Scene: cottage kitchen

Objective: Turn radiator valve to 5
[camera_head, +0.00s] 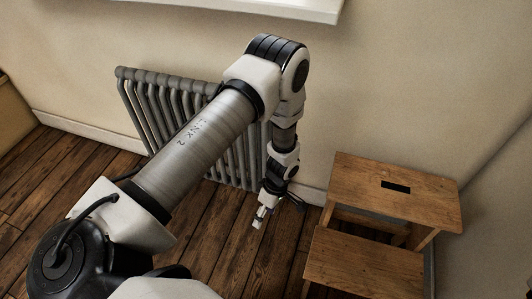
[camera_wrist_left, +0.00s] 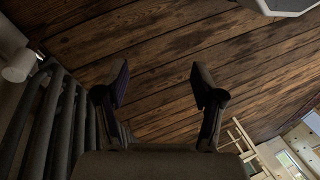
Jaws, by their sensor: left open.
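The grey column radiator (camera_head: 150,108) stands against the wall, partly hidden behind my left arm. A white cylinder (camera_wrist_left: 18,66), likely the same valve, shows at the left edge of the wrist view, beside the radiator (camera_wrist_left: 50,125). No number on it is readable.
A wooden step stool (camera_head: 400,190) stands right of my left gripper, close to the wall. A white window sill (camera_head: 270,6) juts out above. The plank floor (camera_head: 225,245) in front of the radiator is clear.

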